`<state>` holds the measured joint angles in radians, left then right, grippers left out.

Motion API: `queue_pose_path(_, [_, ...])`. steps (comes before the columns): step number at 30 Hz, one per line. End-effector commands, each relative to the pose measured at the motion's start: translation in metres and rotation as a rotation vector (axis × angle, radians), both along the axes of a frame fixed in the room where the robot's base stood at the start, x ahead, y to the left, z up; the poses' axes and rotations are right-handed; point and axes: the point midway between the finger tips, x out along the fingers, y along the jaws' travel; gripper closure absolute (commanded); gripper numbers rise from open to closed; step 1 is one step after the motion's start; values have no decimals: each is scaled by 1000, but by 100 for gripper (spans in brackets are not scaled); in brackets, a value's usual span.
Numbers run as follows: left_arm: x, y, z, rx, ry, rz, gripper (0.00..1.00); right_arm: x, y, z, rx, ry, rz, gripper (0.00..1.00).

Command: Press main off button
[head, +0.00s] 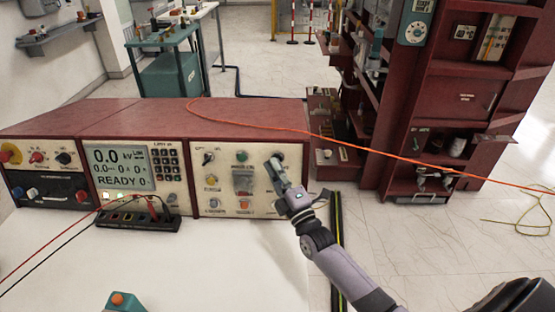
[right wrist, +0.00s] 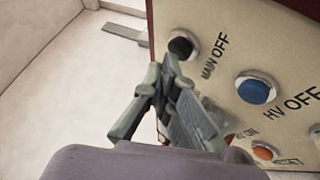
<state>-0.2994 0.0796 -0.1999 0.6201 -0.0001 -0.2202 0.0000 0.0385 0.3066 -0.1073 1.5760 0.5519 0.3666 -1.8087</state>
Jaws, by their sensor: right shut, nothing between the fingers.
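The main off button (right wrist: 182,46) is a dark round button in a metal ring, beside the "MAIN OFF" label in the right wrist view. It sits on the cream control panel (head: 224,184) of the red console. In the head view my right gripper (head: 276,164) is at the panel's upper right and covers that area. In the right wrist view my right gripper (right wrist: 168,76) is shut and empty, its tips just below the dark button in the picture. I cannot tell whether they touch the panel. My left gripper is not in view.
A blue HV OFF button (right wrist: 255,90) and an orange button (right wrist: 263,152) are close by on the panel. An orange cable (head: 400,158) runs across the console top to the right. A red shelf unit (head: 440,100) stands behind right. The white tabletop (head: 230,265) is mostly clear.

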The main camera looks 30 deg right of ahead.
Motion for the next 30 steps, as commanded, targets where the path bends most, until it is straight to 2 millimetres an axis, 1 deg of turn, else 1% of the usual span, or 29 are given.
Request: queue_pose_path(30, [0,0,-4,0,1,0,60,8,-5,-2,-1,-1,0,100])
